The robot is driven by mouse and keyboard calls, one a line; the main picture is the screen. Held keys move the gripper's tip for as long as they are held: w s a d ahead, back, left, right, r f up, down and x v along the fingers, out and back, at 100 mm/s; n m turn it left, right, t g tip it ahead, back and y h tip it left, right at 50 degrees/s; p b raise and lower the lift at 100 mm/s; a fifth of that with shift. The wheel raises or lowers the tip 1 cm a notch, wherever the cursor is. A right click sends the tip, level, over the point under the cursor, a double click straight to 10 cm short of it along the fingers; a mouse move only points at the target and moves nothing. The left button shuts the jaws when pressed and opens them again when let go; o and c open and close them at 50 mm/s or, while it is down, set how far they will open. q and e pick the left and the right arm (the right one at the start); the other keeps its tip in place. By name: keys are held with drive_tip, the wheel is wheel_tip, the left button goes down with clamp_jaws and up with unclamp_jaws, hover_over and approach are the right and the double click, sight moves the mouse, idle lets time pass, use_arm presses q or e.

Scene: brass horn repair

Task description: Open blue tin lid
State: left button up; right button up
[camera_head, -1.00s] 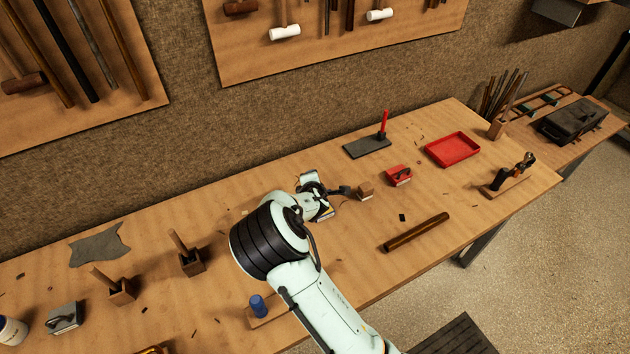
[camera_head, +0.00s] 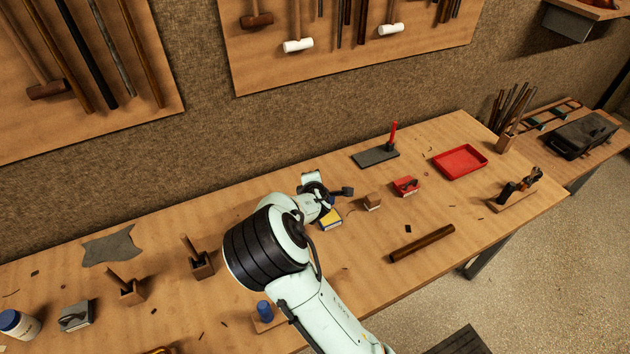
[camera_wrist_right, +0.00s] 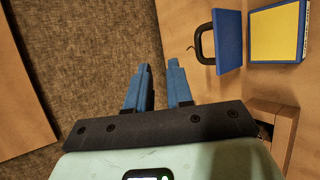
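The blue tin (camera_head: 330,220) sits on the bench with its yellow inside facing up. In the right wrist view the open tin (camera_wrist_right: 275,35) shows at the upper right. Its blue lid (camera_wrist_right: 229,40) with a black handle stands raised beside the yellow opening, at the side nearer the fingers. In the head view the lid is mostly hidden by my wrist. My right gripper (camera_wrist_right: 158,66) has its two blue fingers apart with nothing between them, clear of the lid and handle. In the head view the right gripper (camera_head: 340,191) is just behind the tin. My left gripper is not in view.
A wooden block (camera_head: 373,201), a red tin (camera_head: 406,186) and a red tray (camera_head: 460,162) stand to the right. A dark rod (camera_head: 422,243) lies in front. A dark slab (camera_head: 375,157) lies behind. Wooden holders (camera_head: 201,268) and a grey tin (camera_head: 75,316) are at left.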

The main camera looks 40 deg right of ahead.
drive_tip(key=shift+s, duration=0.1)
drive_tip(key=shift+a, duration=0.1)
idle(0.3)
drive_tip(key=v, duration=1.3)
drive_tip(key=shift+s, duration=0.1)
